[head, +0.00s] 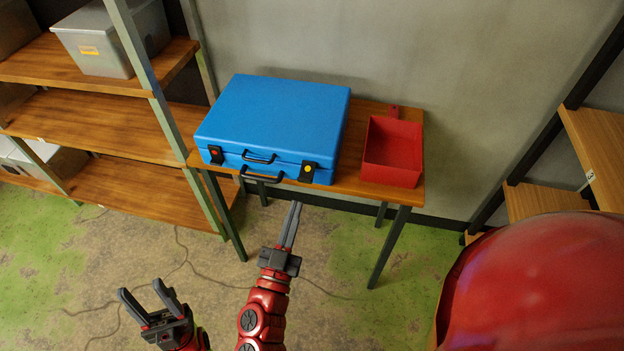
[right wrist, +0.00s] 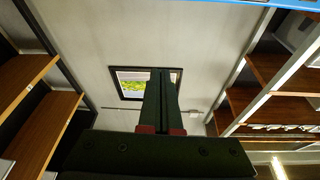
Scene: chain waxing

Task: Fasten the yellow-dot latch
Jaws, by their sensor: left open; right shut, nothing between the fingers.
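The blue case (head: 275,115) lies closed on the table, with its latches and handles facing me. The yellow-dot latch (head: 307,171) is a black piece at the right of the front, across the lid seam; I cannot tell whether it is fastened. The red-dot latch (head: 216,154) is at the front left. My right gripper (head: 296,204) is shut and empty, its fingertips appearing just below the yellow-dot latch and apart from it. Its closed fingers also show in the right wrist view (right wrist: 161,90). My left gripper (head: 141,288) is open and empty, low and left, away from the case.
A red open bin (head: 392,150) stands right of the case on the wooden table (head: 350,178). Shelves (head: 100,125) with grey boxes (head: 112,38) stand left, and another shelf unit (head: 545,200) stands right. A red rounded object (head: 545,285) fills the lower right. Cables lie on the floor.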

